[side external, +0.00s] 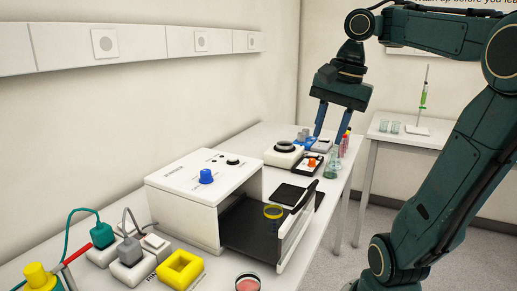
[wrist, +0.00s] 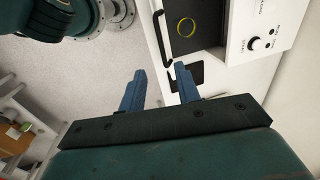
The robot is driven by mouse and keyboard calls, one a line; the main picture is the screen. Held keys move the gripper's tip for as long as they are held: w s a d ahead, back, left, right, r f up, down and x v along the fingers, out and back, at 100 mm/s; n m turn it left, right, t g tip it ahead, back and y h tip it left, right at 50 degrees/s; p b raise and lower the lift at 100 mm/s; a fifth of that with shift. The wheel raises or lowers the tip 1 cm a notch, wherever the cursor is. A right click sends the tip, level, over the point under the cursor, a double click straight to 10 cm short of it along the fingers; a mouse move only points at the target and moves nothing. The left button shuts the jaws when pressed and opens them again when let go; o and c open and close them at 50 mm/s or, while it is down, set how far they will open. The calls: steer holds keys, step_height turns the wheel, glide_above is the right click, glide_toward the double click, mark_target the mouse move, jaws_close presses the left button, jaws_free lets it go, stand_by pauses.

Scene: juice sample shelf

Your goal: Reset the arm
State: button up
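My gripper (side external: 332,126) hangs above the far part of the bench in the side view, its blue fingers pointing down. In the wrist view, my gripper (wrist: 160,70) shows its two fingers spread apart with nothing between them. The fingers appear well above the bench and apart from the objects below. Where the fingertips sit exactly over the bench is hard to tell.
A white box (side external: 187,195) with a blue knob stands open, its dark tray (side external: 247,232) pulled out with a yellow-rimmed dish (side external: 273,211) on it. A flask (side external: 331,168) and bottles stand under the gripper. A side table (side external: 440,140) stands at the back right.

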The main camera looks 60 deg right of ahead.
stand_by(0.3)
steer(key=a+f+n+t, duration=0.3)
steer(key=a+f+n, duration=0.7)
steer(key=n, duration=0.8)
steer(key=shift+w+a, duration=0.45)
